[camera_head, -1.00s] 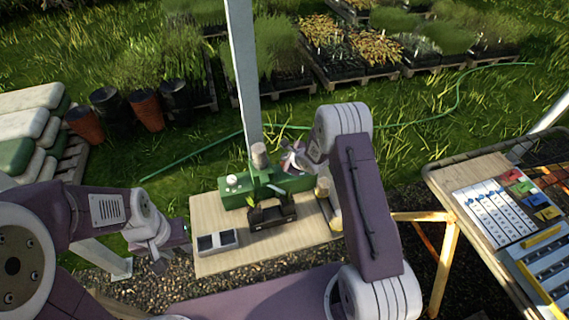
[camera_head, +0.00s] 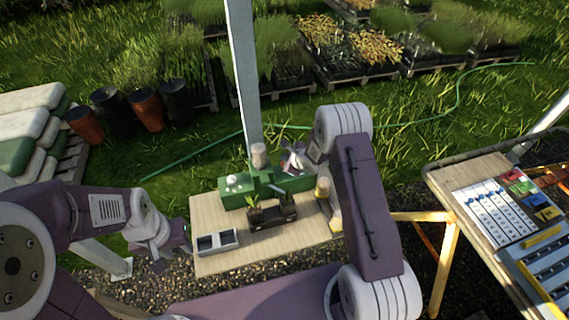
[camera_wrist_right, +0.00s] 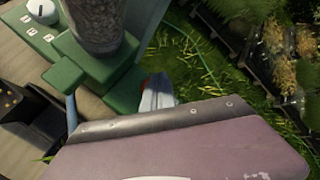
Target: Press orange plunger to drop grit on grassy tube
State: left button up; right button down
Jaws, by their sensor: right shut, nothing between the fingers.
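The green dispenser (camera_head: 232,199) stands at the back of the small wooden table, with a clear grit hopper (camera_head: 259,155) upright on it; the hopper also fills the top of the right wrist view (camera_wrist_right: 97,22). A dark tray (camera_head: 272,218) in front of it holds green tufts, one a grassy plant (camera_head: 253,203) at its left. My right gripper (camera_head: 290,163) is shut and empty, just right of the hopper at the dispenser's back. A small reddish bit (camera_wrist_right: 146,84) shows beside the dispenser; I cannot tell whether it is the orange plunger. My left gripper (camera_head: 170,257) hangs left of the table.
A grey two-compartment box (camera_head: 217,242) sits at the table's front left, with bare wood (camera_head: 265,251) right of it. A metal post (camera_head: 243,75) rises behind the dispenser. A second table (camera_head: 466,176) with labelled strips and coloured blocks stands at the right.

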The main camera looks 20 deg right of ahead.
jog(key=shift+f, duration=0.35)
jog(key=shift+f+b, duration=0.5)
jog(key=shift+f, duration=0.35)
dwell(0.7)
jog(key=shift+r+p, duration=1.25)
jog(key=shift+p, duration=0.05)
jog(key=shift+r, duration=0.1)
notch_tip(320, 180, up, 5)
jog(key=p, duration=0.5)
